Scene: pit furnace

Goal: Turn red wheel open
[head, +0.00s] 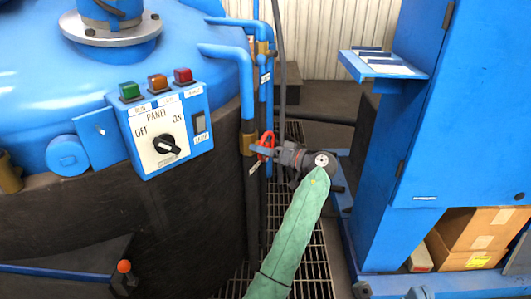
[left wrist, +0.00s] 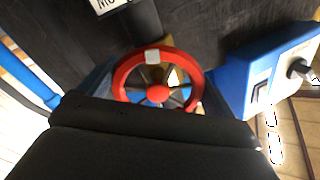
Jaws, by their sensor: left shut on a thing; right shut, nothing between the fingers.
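The red wheel (left wrist: 158,91) shows in the left wrist view, with a red rim, a red hub, dark spokes and a pale square mark on top of the rim. My left gripper (left wrist: 158,100) is shut on the wheel; its dark body fills the lower part of this view and hides where the fingers meet it.
A control panel (head: 160,128) with a black knob and three coloured lamps is on the blue furnace; a panel with a black knob (left wrist: 300,68) also shows in the left wrist view. A blue cabinet (head: 465,120) and cardboard boxes (head: 480,230) stand at right. Floor grating (head: 315,235) lies between.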

